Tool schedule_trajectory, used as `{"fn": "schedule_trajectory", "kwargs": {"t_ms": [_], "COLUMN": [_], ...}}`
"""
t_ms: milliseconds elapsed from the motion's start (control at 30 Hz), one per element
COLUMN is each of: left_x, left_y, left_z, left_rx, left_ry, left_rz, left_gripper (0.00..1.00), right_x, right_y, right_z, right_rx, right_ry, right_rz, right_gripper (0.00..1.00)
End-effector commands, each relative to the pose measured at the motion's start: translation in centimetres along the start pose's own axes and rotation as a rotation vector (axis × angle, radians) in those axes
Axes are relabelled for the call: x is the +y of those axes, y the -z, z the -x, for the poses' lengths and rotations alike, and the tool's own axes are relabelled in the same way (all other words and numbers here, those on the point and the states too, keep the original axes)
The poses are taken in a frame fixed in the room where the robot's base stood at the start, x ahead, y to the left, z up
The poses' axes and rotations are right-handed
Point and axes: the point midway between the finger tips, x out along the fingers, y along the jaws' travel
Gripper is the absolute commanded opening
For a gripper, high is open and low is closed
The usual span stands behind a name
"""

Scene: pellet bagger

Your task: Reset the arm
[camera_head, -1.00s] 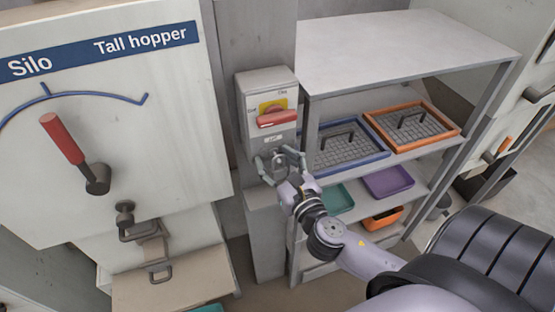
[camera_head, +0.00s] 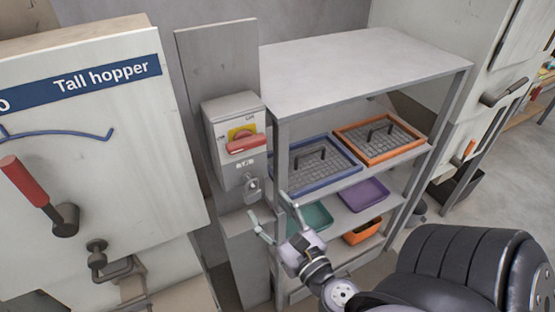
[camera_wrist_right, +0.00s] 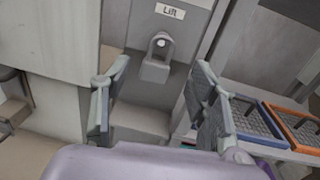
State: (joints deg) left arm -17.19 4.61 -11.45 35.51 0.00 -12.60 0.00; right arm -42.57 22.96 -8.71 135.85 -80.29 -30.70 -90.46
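My right gripper (camera_head: 270,219) is open and empty. It is below and in front of a grey switch box (camera_head: 235,140) with a red handle (camera_head: 246,144) on a yellow plate, mounted on a grey post. In the right wrist view the open fingers (camera_wrist_right: 155,100) stand apart on either side of the post, with nothing between them. Beyond them is a small metal bracket (camera_wrist_right: 157,58) under a "Lift" label. My right arm comes in from the lower right. My left gripper does not show in either view.
A shelf rack (camera_head: 350,62) stands right of the post, holding a blue-rimmed tray (camera_head: 352,172), an orange-rimmed tray (camera_head: 415,152) and teal, purple and orange bins lower down. A hopper panel (camera_head: 110,140) with a red-handled lever (camera_head: 25,182) is at left. Open floor (camera_head: 515,160) shows at far right.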

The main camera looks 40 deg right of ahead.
Motion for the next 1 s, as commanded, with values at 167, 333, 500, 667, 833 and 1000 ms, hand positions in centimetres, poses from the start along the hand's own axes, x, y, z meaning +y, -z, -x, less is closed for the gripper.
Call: {"fn": "schedule_trajectory", "kwargs": {"t_ms": [167,333,500,667,833,1000], "left_x": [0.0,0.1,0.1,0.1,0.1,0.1], "left_y": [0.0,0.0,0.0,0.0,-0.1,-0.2], "left_z": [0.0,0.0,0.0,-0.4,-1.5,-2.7], "left_rx": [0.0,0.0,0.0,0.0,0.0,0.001], "left_ry": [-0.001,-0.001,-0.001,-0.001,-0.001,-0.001], "left_rz": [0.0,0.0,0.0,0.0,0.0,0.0], "left_gripper": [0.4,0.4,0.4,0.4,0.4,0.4], "right_x": [0.0,0.1,0.1,-0.1,-0.9,-1.8], "right_y": [0.0,-0.1,-0.1,3.3,14.2,27.2], "right_z": [2.1,2.9,2.9,2.6,2.5,4.3], "right_rx": [0.001,-0.002,-0.002,0.056,0.248,0.469], "right_ry": [0.0,-0.002,-0.002,0.007,0.067,0.219], "right_rz": [0.0,0.0,-0.001,-0.065,-0.311,-0.658], "right_gripper": [0.54,0.54,0.54,0.54,0.54,0.54]}}
